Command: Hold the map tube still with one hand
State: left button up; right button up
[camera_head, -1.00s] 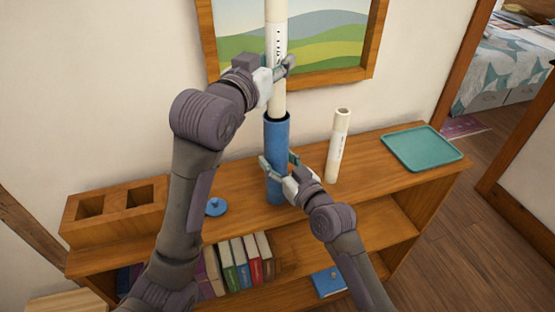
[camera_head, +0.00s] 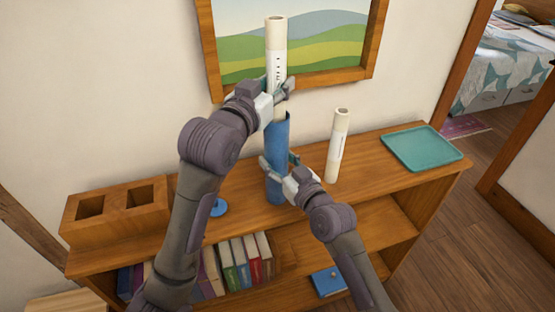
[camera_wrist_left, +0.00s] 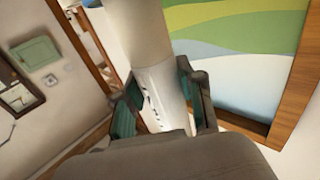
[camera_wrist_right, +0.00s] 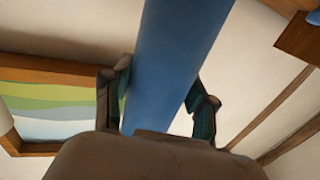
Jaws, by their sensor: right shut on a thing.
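The blue map tube (camera_head: 277,150) stands upright on the wooden shelf top. My right gripper (camera_head: 279,168) is shut around its middle; the right wrist view shows the blue tube (camera_wrist_right: 175,70) between both fingers. A white rolled map (camera_head: 277,35) with dark markings stands upright above the tube. My left gripper (camera_head: 276,92) is shut on it just above the tube's mouth; the left wrist view shows the white roll (camera_wrist_left: 158,90) between the fingers. The roll's lower end is hidden by the gripper and the tube's rim.
A second white roll (camera_head: 338,145) stands to the right of the tube. A teal tray (camera_head: 422,148) lies at the right end. A blue cap (camera_head: 217,208) and a wooden block with two square holes (camera_head: 116,213) are at left. A framed picture (camera_head: 367,60) hangs close behind.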

pick_arm(q)
jog(key=o, duration=0.4)
jog(key=shift+o, duration=0.2)
jog(key=v, duration=1.2)
pick_arm(e)
jog(key=o, duration=1.3)
jog(key=shift+o, duration=0.2)
jog(key=shift+s, duration=0.1)
